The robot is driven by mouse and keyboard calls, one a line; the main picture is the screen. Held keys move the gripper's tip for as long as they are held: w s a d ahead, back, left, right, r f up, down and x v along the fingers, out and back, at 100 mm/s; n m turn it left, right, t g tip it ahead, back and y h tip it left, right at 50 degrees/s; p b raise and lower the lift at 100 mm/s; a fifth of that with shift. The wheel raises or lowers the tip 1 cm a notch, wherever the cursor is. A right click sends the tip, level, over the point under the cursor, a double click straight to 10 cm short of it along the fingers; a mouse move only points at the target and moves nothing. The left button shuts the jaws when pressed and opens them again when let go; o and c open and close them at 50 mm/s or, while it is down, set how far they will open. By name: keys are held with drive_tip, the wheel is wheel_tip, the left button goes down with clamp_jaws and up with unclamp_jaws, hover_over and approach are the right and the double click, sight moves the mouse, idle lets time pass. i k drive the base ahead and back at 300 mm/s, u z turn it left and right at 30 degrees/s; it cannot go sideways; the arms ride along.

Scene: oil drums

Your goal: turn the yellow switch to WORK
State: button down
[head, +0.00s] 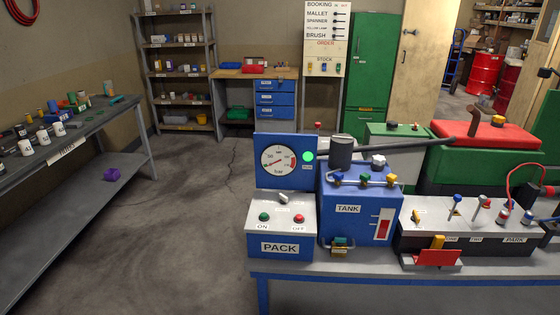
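A grey-topped black box (470,237) with a PARK label stands on the bench at the right. Several small coloured levers or switches rise from its top. The leftmost is yellow (416,216) and leans to the left; it may be the yellow switch. A second yellow upright piece (437,242) stands in front, behind a red plate (437,258). The small labels beside them are too small to read, and I cannot make out the word WORK. My gripper is not clearly in view.
Left of the box are a blue TANK unit (345,228) with coloured knobs and a blue PACK unit (265,240) with ON and OFF buttons, a gauge and a lit green lamp. The floor (180,230) at left is clear.

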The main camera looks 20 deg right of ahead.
sight(415, 218)
drive_tip(key=i, duration=0.4)
drive_tip(key=u, duration=0.1)
drive_tip(key=k, duration=0.65)
drive_tip(key=z, duration=1.65)
